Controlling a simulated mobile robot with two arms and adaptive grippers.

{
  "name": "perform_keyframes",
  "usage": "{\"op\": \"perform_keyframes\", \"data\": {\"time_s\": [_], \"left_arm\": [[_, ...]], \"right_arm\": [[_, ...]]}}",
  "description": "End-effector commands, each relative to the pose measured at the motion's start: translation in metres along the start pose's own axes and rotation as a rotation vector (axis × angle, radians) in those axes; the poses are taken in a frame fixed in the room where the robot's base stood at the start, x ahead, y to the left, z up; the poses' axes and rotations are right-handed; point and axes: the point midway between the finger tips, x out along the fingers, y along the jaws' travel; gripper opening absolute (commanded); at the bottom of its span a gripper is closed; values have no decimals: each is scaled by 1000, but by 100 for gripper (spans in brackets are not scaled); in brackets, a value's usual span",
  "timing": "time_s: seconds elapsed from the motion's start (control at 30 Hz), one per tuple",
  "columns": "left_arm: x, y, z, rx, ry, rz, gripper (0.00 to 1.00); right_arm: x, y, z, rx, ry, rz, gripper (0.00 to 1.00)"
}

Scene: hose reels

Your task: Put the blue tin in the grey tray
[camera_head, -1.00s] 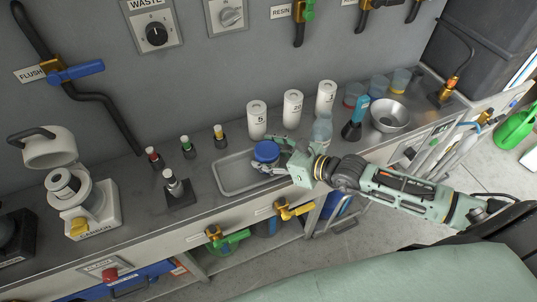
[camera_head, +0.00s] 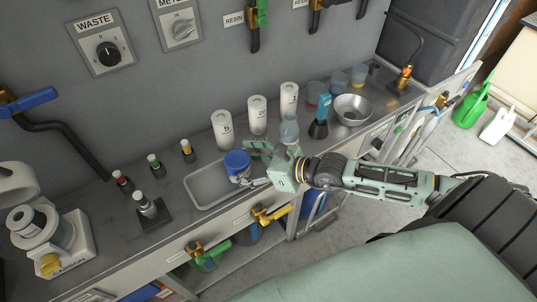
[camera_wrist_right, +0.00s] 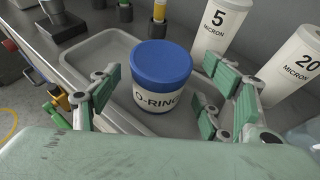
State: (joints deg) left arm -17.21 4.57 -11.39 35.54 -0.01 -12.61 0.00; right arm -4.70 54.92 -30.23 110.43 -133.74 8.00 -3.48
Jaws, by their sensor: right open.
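The blue tin (camera_head: 237,162) has a blue lid and a white label reading O-RING. It stands upright in the right part of the shallow grey tray (camera_head: 193,195). The wrist view shows the tin (camera_wrist_right: 162,62) with the tray's rim (camera_wrist_right: 98,38) behind and left of it. My right gripper (camera_head: 247,165) is open, with its green-padded fingers on either side of the tin and gaps beside it. The tin's underside is hidden. My left gripper is not in view.
White filter canisters (camera_head: 222,130) stand behind the tray. A clear bottle (camera_head: 289,130) and metal bowl (camera_head: 352,109) are to the right. Small capped vials (camera_head: 187,151) stand to the left.

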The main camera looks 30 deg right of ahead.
Motion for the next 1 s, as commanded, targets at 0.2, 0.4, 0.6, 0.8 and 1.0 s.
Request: {"op": "perform_keyframes", "data": {"time_s": [0.2, 0.4, 0.6, 0.8, 1.0], "left_arm": [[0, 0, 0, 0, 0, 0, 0], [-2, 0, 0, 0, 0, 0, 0], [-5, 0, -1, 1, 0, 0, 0], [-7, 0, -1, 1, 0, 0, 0], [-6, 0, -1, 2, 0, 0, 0]], "right_arm": [[-38, 0, -2, 0, 6, 1, 71], [-66, 0, -2, -1, 5, 1, 71], [-85, 0, -1, 0, 3, 0, 71], [-93, 0, 0, -1, 1, 0, 71], [-94, 0, 0, -1, -1, 0, 71]]}}
